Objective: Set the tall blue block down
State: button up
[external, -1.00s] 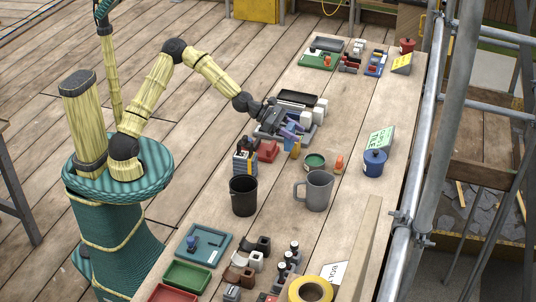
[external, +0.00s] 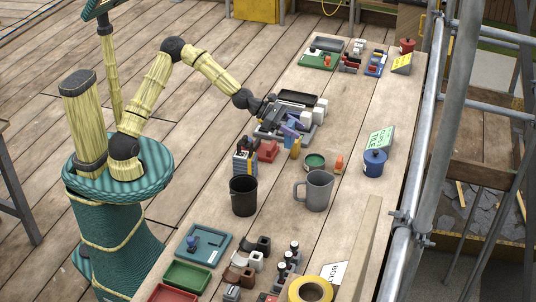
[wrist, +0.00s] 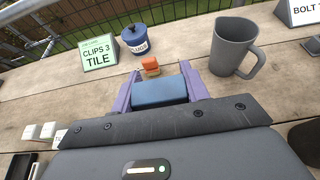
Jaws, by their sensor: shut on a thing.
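The tall blue block (wrist: 160,92) is between the purple fingers of my gripper (wrist: 158,82) in the wrist view. The fingers are shut on it, one on each side. Its lower end is hidden, so I cannot tell whether it touches anything. In the external view my gripper (external: 291,128) is over the middle of the bench, just in front of the grey tray. The block is too small and covered there to tell apart from the fingers. A small yellow piece (external: 296,149) shows just below the fingers.
A red block (external: 267,151) stands left of the gripper. A green round tin (external: 314,161), an orange piece (external: 339,163), a blue lidded pot (external: 375,163), a grey jug (external: 319,190) and a black cup (external: 243,196) stand nearby.

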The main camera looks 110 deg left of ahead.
notch_tip(320, 180, up, 4)
jog(key=w+d+m+g+h+p, duration=0.2)
jog(key=d+m+g+h+p, duration=0.15)
jog(key=d, duration=0.75)
jog(key=w+d+r+m+g+h+p, duration=0.15)
jog(key=d+m+h+p, duration=0.3)
jog(key=d, duration=0.65)
jog(key=w+d+f+m+g+h+p, duration=0.1)
jog(key=w+d+m+g+h+p, duration=0.3)
jog(key=d, duration=0.7)
jog(key=shift+m+t, duration=0.3)
jog(key=shift+m, duration=0.5)
jog(key=f, duration=0.1)
jog(key=s+f, duration=0.1)
jog(key=f, duration=0.2)
jog(key=shift+s+f+b, duration=0.3)
jog(key=shift+f+b, duration=0.05)
jog(key=shift+b, duration=0.05)
jog(key=shift+f+h, duration=0.1)
jog(key=shift+h, duration=0.2)
notch_tip(320, 180, down, 6)
jog(key=shift+r+p, duration=0.15)
jog(key=shift+p, duration=0.2)
jog(key=shift+f, duration=2.05)
